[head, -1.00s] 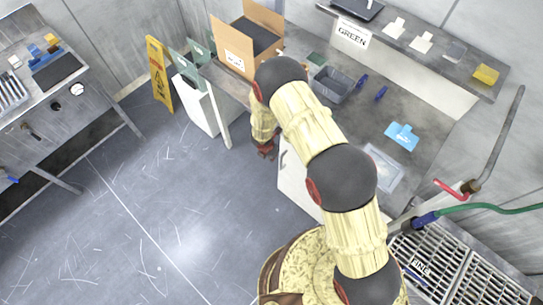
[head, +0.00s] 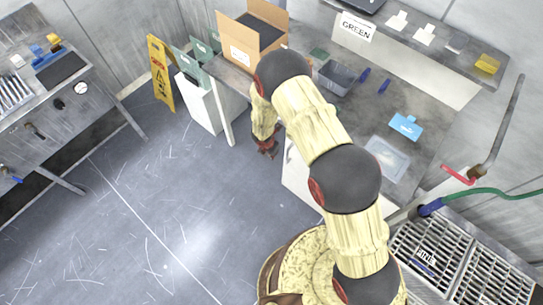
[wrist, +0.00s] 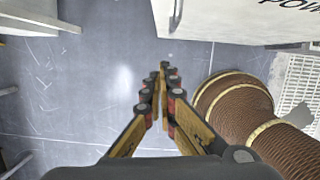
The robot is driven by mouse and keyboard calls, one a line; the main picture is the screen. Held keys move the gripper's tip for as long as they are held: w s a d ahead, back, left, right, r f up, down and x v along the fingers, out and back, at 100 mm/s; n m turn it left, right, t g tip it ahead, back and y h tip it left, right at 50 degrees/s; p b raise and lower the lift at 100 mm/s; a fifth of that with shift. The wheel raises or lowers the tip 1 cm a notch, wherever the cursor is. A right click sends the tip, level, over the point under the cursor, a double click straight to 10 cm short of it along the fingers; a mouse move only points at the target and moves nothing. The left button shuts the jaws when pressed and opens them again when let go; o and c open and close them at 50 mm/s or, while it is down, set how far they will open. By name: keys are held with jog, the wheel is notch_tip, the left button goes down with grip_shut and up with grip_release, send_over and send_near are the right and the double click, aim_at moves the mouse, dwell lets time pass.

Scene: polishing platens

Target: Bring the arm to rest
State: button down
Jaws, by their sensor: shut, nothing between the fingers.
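My gripper (head: 268,152) hangs low beside the front edge of the grey bench (head: 345,137), at the end of my bent arm in the head view. In the wrist view my gripper (wrist: 163,70) points down over the grey floor (wrist: 100,85). Its two fingers meet at the tips, and it is shut and empty. My own round brown base shows at the right of the wrist view.
The bench carries a cardboard box (head: 240,52), a grey bin (head: 336,76), a blue card (head: 406,126) and a clear tray (head: 387,159). A yellow floor sign (head: 161,73) stands at the back left. A grated sink (head: 440,262) is at the lower right. The floor at left is clear.

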jog(key=p+v, duration=0.1)
jog(key=v, duration=0.6)
jog(key=shift+r, duration=0.4)
